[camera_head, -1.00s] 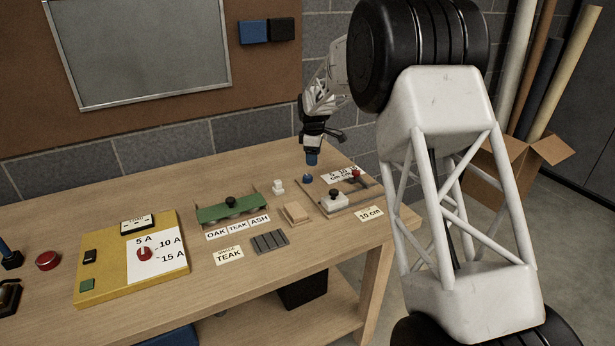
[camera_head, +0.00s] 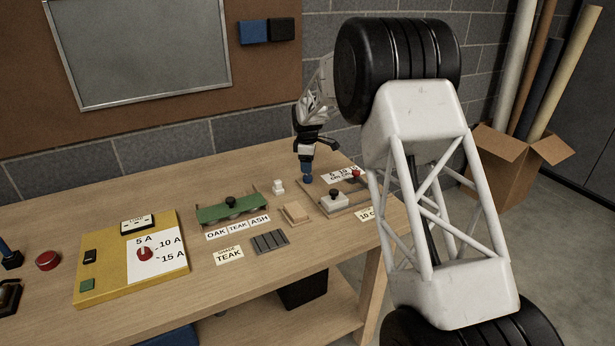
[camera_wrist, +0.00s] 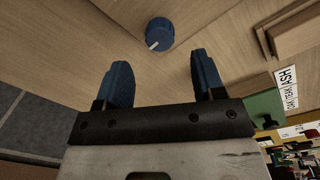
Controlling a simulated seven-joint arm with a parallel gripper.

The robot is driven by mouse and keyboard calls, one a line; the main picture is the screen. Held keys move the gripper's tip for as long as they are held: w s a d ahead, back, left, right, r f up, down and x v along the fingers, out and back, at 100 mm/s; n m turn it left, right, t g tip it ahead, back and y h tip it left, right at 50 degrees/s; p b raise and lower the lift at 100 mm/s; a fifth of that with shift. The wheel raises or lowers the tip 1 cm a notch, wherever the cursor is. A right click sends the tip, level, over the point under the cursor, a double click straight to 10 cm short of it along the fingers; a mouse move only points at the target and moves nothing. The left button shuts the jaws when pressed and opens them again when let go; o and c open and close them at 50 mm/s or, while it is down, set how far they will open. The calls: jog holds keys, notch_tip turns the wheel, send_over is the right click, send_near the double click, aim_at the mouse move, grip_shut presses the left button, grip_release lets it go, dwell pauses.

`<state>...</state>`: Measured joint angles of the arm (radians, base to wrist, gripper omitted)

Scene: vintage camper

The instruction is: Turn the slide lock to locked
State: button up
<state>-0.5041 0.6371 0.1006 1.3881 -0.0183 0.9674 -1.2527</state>
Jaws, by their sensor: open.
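A round blue knob with a white pointer mark, which I take to be the slide lock, shows in the wrist view (camera_wrist: 160,33). It sits on a wooden surface, its pointer toward the lower left of that view. My gripper (camera_wrist: 162,62) is open and empty there, with its two blue fingers apart and the knob just beyond and between their tips. In the head view my gripper (camera_head: 307,168) points down over the knob and largely hides it. No lock or unlock label is legible.
A sliding fixture with a white block and black knob (camera_head: 334,201) and a red knob (camera_head: 356,174) stands right of the gripper. A small white piece (camera_head: 278,186), wooden block (camera_head: 296,212) and green slide (camera_head: 232,210) lie left.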

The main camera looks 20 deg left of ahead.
aim_at(308, 176)
jog(key=shift+w+f, duration=0.1)
jog(key=shift+f, duration=2.85)
jog(key=shift+c, duration=0.2)
jog(key=c, duration=0.9)
